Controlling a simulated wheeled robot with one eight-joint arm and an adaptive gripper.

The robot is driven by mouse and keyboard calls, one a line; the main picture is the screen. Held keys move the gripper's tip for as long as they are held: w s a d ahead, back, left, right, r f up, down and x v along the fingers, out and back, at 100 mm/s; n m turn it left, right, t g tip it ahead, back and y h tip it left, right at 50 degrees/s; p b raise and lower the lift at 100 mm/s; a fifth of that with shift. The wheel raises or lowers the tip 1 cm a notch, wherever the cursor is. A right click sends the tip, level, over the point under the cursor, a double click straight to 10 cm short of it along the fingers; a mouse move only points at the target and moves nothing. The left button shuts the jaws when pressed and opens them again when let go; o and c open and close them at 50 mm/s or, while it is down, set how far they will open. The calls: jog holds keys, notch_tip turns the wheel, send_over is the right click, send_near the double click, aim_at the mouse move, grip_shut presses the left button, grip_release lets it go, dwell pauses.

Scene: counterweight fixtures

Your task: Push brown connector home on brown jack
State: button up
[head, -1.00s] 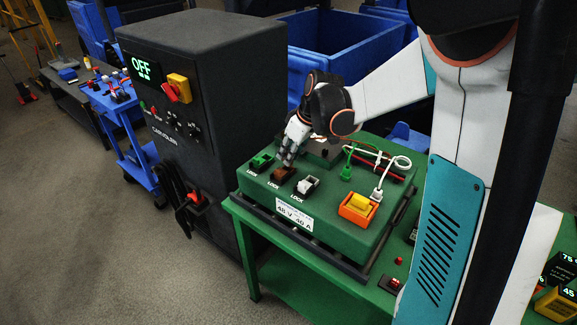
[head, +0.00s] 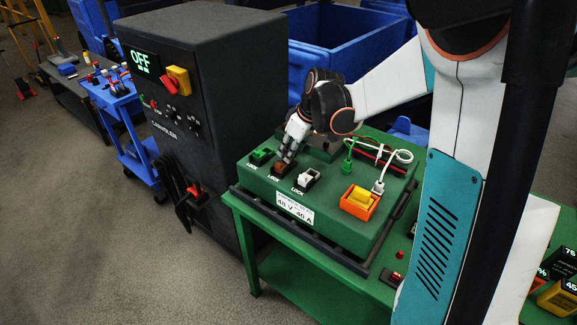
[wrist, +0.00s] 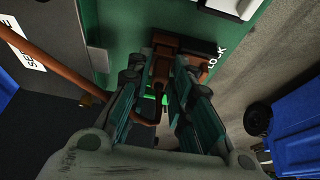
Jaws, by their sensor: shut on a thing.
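The brown jack (head: 278,169) is in the row of sockets on the green panel box (head: 335,205), between the green one and the white one. My gripper (head: 287,161) is above it, pointing down. In the wrist view, my gripper (wrist: 161,90) is shut on the brown connector (wrist: 161,70), whose brown cable trails between and below the fingers. The connector's front end is at the brown jack (wrist: 166,41), in line with it. I cannot tell how deep the connector sits. The fingers hide its sides.
Neighbours are the green jack (head: 261,156) and white jack (head: 308,178). A yellow plug sits in an orange holder (head: 358,205) at the right. A brown cable (wrist: 50,65) crosses the wrist view at left. A dark cabinet (head: 215,80) reading OFF stands left of the box.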

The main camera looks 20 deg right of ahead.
jog(key=shift+f, duration=0.35)
dwell(0.6)
jog(key=o, duration=0.8)
jog(key=shift+r, duration=0.1)
jog(key=shift+r+p, duration=0.95)
jog(key=shift+r, duration=0.55)
grip_shut()
